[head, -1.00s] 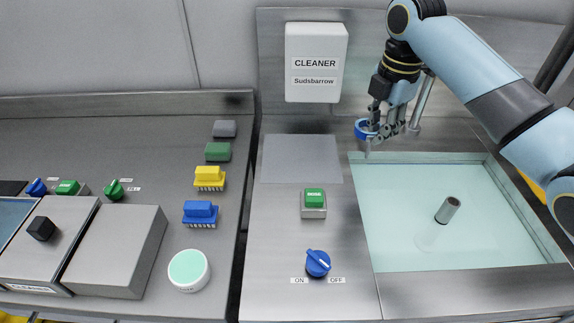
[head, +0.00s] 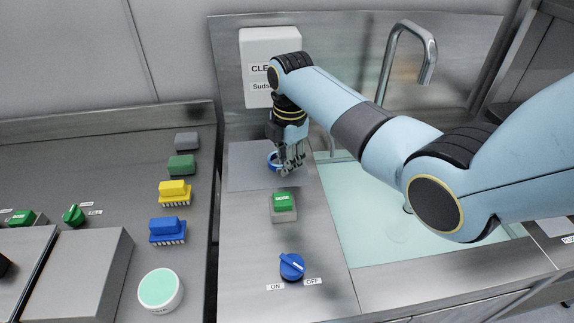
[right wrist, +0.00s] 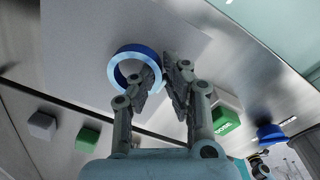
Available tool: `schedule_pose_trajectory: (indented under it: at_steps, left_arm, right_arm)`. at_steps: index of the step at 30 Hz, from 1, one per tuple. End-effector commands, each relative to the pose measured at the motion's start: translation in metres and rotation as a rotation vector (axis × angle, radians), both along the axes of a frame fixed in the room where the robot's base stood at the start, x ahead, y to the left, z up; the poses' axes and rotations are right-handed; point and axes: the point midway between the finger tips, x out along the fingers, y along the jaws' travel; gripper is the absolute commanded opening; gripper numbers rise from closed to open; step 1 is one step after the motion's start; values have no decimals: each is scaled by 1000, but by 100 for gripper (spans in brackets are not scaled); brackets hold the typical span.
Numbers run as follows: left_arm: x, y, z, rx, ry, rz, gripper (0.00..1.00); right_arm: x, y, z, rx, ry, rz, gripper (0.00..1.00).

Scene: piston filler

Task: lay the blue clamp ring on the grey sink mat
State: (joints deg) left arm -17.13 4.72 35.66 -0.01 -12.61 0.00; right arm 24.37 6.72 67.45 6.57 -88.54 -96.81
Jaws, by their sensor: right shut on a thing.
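The blue clamp ring (head: 272,161) is held at its rim by my right gripper (head: 288,170). In the right wrist view the ring (right wrist: 118,66) shows as an open hoop, with its near wall between the two fingers (right wrist: 163,82). The grey sink mat (head: 243,170) lies flat on the steel counter, left of the basin. The ring is over the mat's right part; whether it touches the mat I cannot tell. The mat (right wrist: 75,45) also shows behind the ring in the right wrist view. My left gripper is not in view.
A green button box (head: 283,207) stands just in front of the mat, and a blue ON/OFF knob (head: 292,266) nearer. The cleaner dispenser (head: 258,50) hangs on the wall behind. The sink basin (head: 345,205) lies to the right. The mat's left part is bare.

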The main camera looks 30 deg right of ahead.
Motion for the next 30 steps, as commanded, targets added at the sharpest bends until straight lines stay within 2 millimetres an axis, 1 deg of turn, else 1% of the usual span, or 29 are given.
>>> schedule_pose_trajectory:
  at_steps: [1, 3, 14, 15, 20, 27, 30]
  left_arm:
    - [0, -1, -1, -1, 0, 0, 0]
    - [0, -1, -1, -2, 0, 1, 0]
    - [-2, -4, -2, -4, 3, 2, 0]
    - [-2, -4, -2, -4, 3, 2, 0]
    - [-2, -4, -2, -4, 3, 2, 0]
    - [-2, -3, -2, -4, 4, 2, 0]
    - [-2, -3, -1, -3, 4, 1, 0]
  right_arm:
    - [0, 0, -7, 1, 1, 0, 0]
    - [0, 0, -14, 0, 0, 0, 0]
    - [0, 0, -17, 0, -2, 0, 0]
    - [0, 0, -18, 0, -1, 0, 10]
    - [0, 0, -17, 0, -1, 0, 31]
    - [0, 0, -17, 0, -1, 0, 31]
    - [0, -1, -12, -1, -3, 0, 31]
